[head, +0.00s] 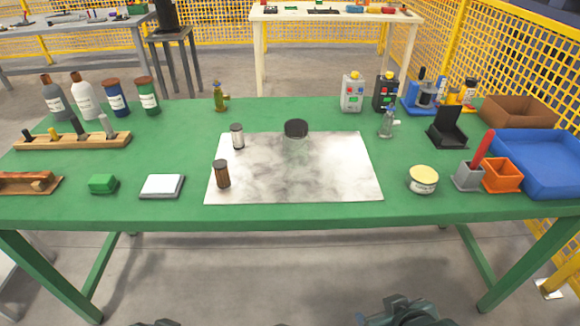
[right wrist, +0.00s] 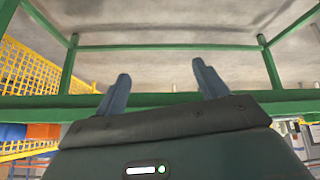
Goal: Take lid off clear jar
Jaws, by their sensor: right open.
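A clear jar (head: 296,143) with a dark lid (head: 296,128) stands upright on the marbled grey-white mat (head: 330,178), towards its back edge. The lid sits on top of the jar. My right gripper (right wrist: 163,82) is open and empty in the right wrist view, its two fingers wide apart. In the head view the right gripper's dark body shows at the bottom edge, in front of and below the table, far from the jar. Only a sliver of a dark part of my left arm shows at the bottom left; its fingers are hidden.
A small pale jar (head: 237,137) and a brown jar (head: 222,175) stand on the mat, left of the clear jar. A cream tin (head: 423,180) stands right of the mat. The green table (head: 300,213) has bottles, racks, bins and a blue tray (head: 545,165) around its sides.

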